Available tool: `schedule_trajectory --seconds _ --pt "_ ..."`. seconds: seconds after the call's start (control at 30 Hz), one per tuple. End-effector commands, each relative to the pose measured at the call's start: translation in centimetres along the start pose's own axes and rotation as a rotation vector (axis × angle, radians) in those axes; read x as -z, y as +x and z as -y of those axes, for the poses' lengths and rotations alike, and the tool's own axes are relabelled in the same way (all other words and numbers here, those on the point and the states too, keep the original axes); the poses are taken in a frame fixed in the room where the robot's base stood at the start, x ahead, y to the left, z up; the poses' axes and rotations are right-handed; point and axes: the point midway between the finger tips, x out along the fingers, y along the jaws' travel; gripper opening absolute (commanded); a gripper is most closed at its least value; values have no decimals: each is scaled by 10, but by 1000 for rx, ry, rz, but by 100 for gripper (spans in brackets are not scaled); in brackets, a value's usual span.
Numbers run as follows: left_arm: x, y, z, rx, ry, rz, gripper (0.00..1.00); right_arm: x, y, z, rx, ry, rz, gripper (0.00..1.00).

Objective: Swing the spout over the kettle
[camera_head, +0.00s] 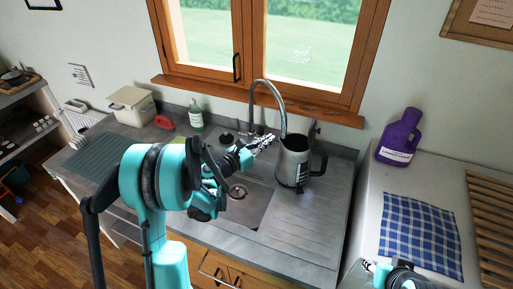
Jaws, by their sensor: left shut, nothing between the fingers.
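The metal spout (268,84) rises behind the sink and arches to the right. Its downturned end meets the top of the grey kettle (293,166) in the picture, over the kettle's rim. The kettle stands upright on the ribbed drainer to the right of the sink basin, its dark handle facing right. My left gripper (265,141) is shut and empty. It is just left of the spout's downturned end and the kettle's rim; I cannot tell whether it touches either. My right gripper (398,277) is partly in view at the bottom edge, and its fingers are not clear.
A green soap bottle (196,117), a red object (165,121) and a cream box (131,105) stand left of the sink. A purple jug (399,137) and a blue checked cloth (420,235) are on the right counter. The drainer in front of the kettle is clear.

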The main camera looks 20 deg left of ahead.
Motion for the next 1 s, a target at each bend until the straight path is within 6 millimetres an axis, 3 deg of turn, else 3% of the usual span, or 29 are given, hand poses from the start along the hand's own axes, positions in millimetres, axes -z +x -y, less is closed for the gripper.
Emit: schedule_trajectory --seconds 0.23,0.7,1.0 --pt "0 34 0 2 0 0 0 -1 2 0 0 0 0 40" --pt "0 41 1 0 0 0 0 -1 2 0 0 0 0 40" --pt "0 60 7 0 1 -1 0 -6 8 0 0 0 0 40"
